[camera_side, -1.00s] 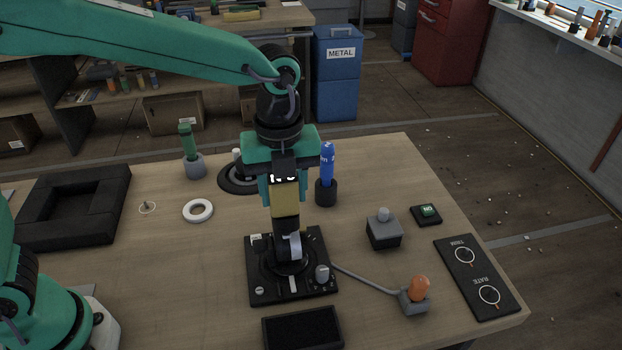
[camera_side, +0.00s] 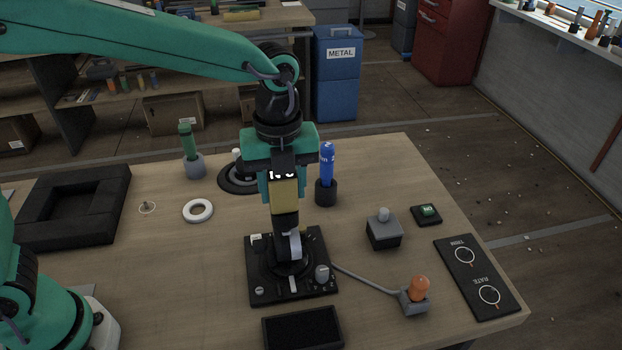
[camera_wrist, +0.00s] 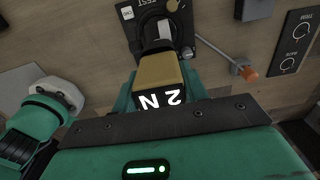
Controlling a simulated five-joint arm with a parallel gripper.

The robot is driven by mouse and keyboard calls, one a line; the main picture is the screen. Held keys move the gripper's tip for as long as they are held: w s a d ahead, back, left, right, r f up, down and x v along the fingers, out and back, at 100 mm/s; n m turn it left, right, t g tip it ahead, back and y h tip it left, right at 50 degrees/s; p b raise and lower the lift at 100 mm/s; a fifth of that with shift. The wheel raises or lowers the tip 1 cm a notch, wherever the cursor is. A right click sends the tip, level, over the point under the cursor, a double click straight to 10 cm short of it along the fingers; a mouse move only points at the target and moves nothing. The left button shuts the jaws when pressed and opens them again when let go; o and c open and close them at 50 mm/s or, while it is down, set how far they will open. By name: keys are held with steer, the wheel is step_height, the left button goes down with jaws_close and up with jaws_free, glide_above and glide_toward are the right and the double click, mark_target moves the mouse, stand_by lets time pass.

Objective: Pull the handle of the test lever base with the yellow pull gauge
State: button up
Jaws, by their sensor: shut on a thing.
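The yellow pull gauge (camera_side: 285,195) is held upright between the jaws of my gripper (camera_side: 284,188). Its lower black part and a grey hook (camera_side: 294,245) reach down over the middle of the black test lever base (camera_side: 262,285). The handle is largely hidden behind the gauge's lower end, so I cannot tell whether the hook touches it.
A cable runs from the base to an orange-capped lamp (camera_side: 418,288). A grey knob box (camera_side: 383,230), a green button (camera_side: 428,210) and a dial panel (camera_side: 455,285) lie right. A blue tube (camera_side: 327,162) stands close behind the gripper. A black tray (camera_side: 300,328) lies in front.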

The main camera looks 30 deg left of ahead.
steer(key=shift+r, duration=0.15)
steer(key=shift+r, duration=3.35)
steer(key=shift+w+a+f+n, duration=0.15)
steer(key=shift+a+n, duration=0.2)
steer(key=shift+n, duration=0.1)
steer(key=shift+w+a+f+n, duration=0.15)
steer(key=shift+a+n, duration=0.15)
steer(key=shift+n, duration=0.15)
steer(key=w+a+f+n, duration=0.1)
steer(key=a+f+n, duration=0.2)
steer(key=a+n, duration=0.6)
steer(key=w+a+f+n, duration=0.1)
steer(key=a+f+n, duration=0.2)
steer(key=a+n, duration=0.7)
steer(key=shift+w+a+f+n, duration=0.15)
steer(key=shift+w+a+n, duration=0.1)
steer(key=shift+n, duration=2.85)
steer(key=shift+d, duration=0.1)
